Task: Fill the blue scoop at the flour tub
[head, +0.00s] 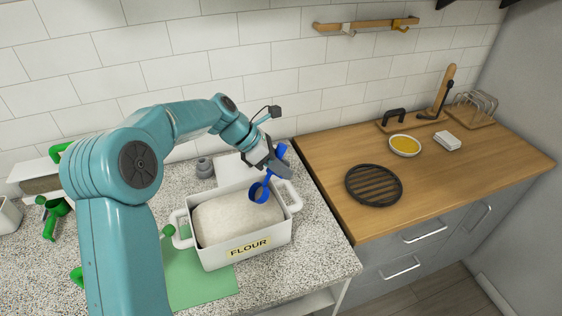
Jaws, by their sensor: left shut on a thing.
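The white flour tub (216,254) stands on the speckled counter, labelled FLOUR and filled high with pale flour (225,220). My left gripper (278,168) is above the tub's back right corner, shut on the blue scoop (259,192). The scoop's bowl hangs over the right part of the flour, and its handle rises into the jaws. I cannot tell whether the bowl touches the flour or how much is in it. My right gripper is not in view.
A green mat (200,285) lies in front of the tub. A green scoop (54,215) is at the left. The wooden counter at right holds a black round grate (374,185) and a yellow-filled bowl (405,146).

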